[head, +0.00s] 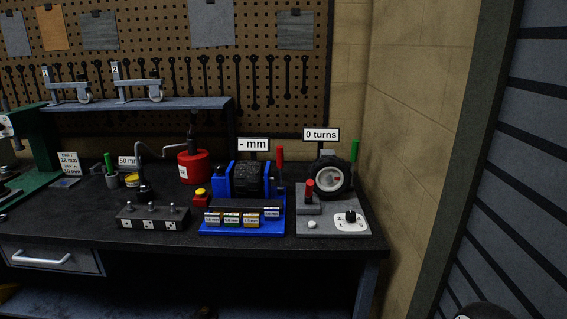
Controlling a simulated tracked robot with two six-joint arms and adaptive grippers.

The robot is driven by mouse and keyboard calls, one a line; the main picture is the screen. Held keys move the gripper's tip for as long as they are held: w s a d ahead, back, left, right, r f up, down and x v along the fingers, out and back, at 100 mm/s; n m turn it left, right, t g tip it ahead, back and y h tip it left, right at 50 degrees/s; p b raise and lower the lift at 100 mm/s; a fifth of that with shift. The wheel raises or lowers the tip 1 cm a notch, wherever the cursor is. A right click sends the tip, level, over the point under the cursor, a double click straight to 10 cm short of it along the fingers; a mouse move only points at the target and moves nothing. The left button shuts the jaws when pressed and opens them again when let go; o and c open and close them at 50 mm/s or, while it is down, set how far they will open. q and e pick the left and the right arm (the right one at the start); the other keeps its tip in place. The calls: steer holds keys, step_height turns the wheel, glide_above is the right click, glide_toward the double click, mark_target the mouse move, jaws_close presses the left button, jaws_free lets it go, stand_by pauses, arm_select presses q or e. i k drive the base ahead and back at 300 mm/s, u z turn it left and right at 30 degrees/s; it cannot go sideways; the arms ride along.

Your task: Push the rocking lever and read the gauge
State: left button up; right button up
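On the bench stands a blue device (222,181) with a black block between its blue sides and a "- mm" sign (253,145) above it. An upright lever with a red handle (280,155) rises at its right side. To the right, a grey plate (345,226) carries a black wheel (331,177) with a pale hub and a "0 turns" sign (321,134). A green-handled lever (354,150) and a short red handle (309,187) stand by the wheel. I cannot tell which is the rocking lever or the gauge. Neither gripper is recognisable in view.
A shelf (150,104) holds two small jacks. A wall closes the right side. A dark rounded shape (485,311) shows at bottom right.

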mark_target(279, 148)
steer(key=u, duration=0.2)
steer(key=k, duration=0.15)
steer(key=u, duration=0.15)
steer(key=i, duration=1)
steer(key=z, duration=0.05)
